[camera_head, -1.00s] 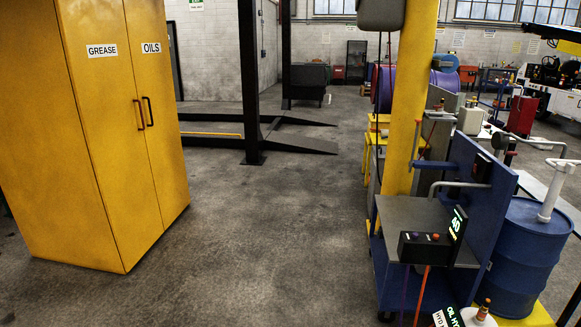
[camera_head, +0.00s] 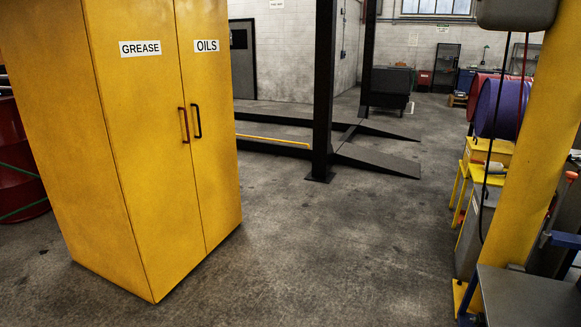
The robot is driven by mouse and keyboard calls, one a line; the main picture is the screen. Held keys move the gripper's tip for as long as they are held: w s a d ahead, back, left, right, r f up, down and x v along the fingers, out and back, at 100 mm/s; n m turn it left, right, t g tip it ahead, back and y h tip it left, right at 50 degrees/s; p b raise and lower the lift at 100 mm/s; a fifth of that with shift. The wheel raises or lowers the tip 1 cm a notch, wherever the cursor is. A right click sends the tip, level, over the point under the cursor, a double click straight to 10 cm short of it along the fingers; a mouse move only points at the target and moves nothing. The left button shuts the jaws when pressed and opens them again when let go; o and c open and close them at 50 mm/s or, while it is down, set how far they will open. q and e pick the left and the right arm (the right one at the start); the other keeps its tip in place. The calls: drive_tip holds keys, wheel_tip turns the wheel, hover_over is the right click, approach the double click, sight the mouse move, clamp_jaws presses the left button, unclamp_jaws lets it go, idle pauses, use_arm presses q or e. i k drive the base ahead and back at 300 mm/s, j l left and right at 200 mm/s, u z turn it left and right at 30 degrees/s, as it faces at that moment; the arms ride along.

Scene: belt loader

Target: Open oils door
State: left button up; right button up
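A tall yellow two-door cabinet (camera_head: 72,150) stands at the left of the head view. Its left door (camera_head: 150,170), labelled GREASE, has a red-brown handle (camera_head: 184,125). Its right door, the oils door (camera_head: 213,170), is labelled OILS and has a black handle (camera_head: 197,121). The two handles sit side by side at the middle seam. Both doors look shut. The cabinet's top is cut off by the frame. Neither of my grippers shows in the view.
Bare concrete floor (camera_head: 330,245) lies in front and to the right of the cabinet. A black lift post (camera_head: 323,90) with ramps (camera_head: 375,160) stands behind. A yellow column (camera_head: 530,150) and a grey-topped bench (camera_head: 530,297) stand at right. A red drum (camera_head: 18,165) is at far left.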

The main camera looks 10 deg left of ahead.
sight(202, 27)
drive_tip(key=i+u, duration=0.25)
drive_tip(key=i, duration=1.55)
